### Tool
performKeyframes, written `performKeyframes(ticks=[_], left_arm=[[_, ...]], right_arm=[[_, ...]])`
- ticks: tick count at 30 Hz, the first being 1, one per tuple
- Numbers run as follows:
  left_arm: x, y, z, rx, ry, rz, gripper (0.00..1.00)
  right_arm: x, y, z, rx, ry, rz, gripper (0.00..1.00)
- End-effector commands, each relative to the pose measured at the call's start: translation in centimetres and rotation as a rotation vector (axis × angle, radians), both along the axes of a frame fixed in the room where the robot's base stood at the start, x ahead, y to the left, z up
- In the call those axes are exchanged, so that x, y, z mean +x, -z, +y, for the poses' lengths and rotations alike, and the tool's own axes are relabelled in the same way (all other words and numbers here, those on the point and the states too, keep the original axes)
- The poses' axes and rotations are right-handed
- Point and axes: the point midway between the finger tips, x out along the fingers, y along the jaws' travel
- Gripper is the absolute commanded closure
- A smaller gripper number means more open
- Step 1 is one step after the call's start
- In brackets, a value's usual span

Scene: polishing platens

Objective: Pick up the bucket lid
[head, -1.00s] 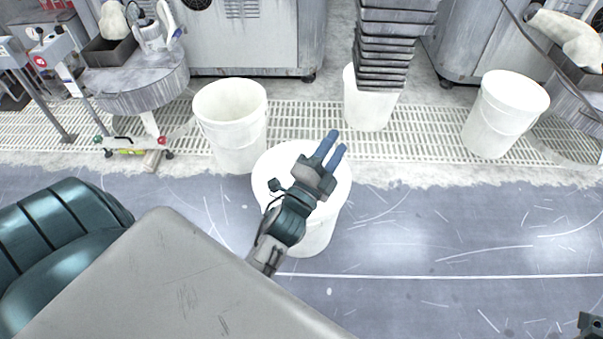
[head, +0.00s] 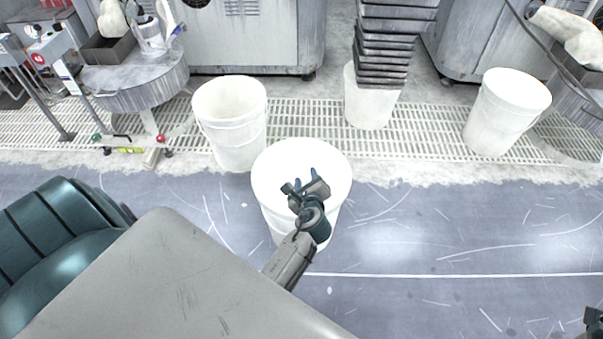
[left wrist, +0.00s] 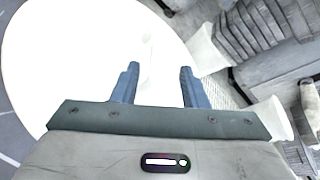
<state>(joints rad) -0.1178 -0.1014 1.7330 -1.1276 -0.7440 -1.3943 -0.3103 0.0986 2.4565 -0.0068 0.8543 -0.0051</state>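The white bucket lid (head: 273,180) is a flat round disc on top of the white bucket (head: 278,228) in the middle of the head view. My left gripper (head: 305,178) is over the lid, with its blue fingers pointing away and down. In the left wrist view the lid (left wrist: 60,60) is a large bright white disc in front of and left of the fingers. The left fingers (left wrist: 160,85) are apart with nothing visible between them. I cannot tell whether they touch the lid. My right gripper (head: 594,320) shows only in part at the bottom right edge.
An open white bucket (head: 231,130) stands just behind and left. A stack of grey trays (head: 385,45) rises over another white bucket (head: 368,105). A further white bucket (head: 500,125) stands at the right. The grey floor (head: 440,230) to the right is clear.

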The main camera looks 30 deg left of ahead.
Motion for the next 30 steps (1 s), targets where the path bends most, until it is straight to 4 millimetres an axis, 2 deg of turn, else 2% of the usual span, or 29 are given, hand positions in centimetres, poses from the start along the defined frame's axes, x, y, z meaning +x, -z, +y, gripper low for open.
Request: performKeyframes(ticks=[8, 12, 19, 25, 30], left_arm=[[2.1, 2.2, 1.8, 0.002, 0.0, -0.001, 0.6], [3.4, 2.5, 2.8, 0.0, 0.002, -0.001, 0.6], [3.5, 2.4, 2.9, -0.003, 0.001, -0.001, 0.6], [3.5, 2.4, 2.9, -0.003, 0.001, -0.001, 1.0], [3.5, 2.4, 2.9, -0.002, 0.001, -0.002, 1.0]], right_arm=[[-0.1, 0.9, -0.1, 0.009, 0.002, -0.027, 0.64], [-0.2, 0.6, -0.1, 0.014, 0.001, -0.045, 0.64], [-0.2, 0.4, -0.1, 0.017, 0.003, -0.047, 0.64], [-0.2, 0.4, -0.1, 0.018, 0.003, -0.046, 0.64], [-0.2, 0.5, -0.1, 0.018, 0.002, -0.045, 0.64]])
